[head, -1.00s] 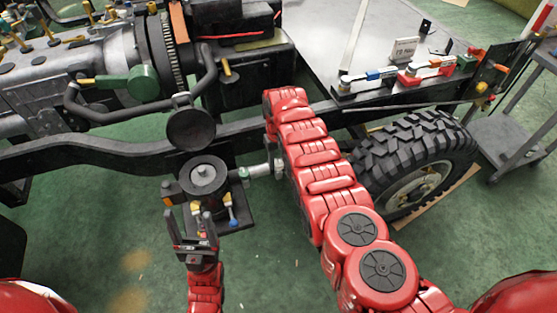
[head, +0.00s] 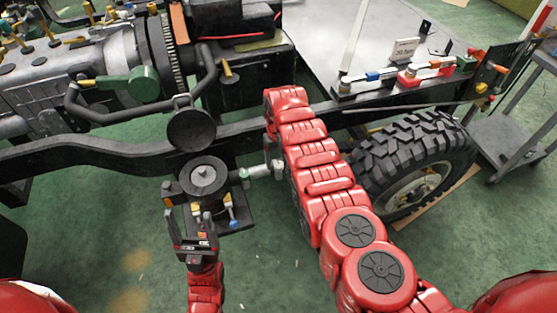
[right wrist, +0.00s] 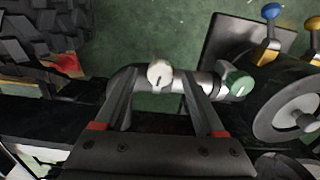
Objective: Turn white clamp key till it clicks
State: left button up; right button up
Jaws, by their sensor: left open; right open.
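The white clamp key (right wrist: 160,73) is a small round knob with a dark slot, on a silver pipe (right wrist: 172,80) in the right wrist view. My right gripper (right wrist: 159,86) is open, with one finger on each side of the key and a gap visible on both sides. In the head view the pipe (head: 262,170) runs right from the round black mount, and my right arm (head: 308,150) mostly hides the right gripper. My left gripper (head: 192,226) is open and empty in front of the mount.
A green knob (right wrist: 236,84) sits on the pipe right of the key. The round black mount (head: 204,178) has blue and yellow levers nearby. The black chassis rail (head: 90,150) runs behind, and a tyre (head: 415,150) stands right of my right arm. Green floor lies open in front.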

aim_at(278, 164)
notch_tip(278, 164, up, 17)
jog(key=shift+f, duration=0.15)
dwell(0.5)
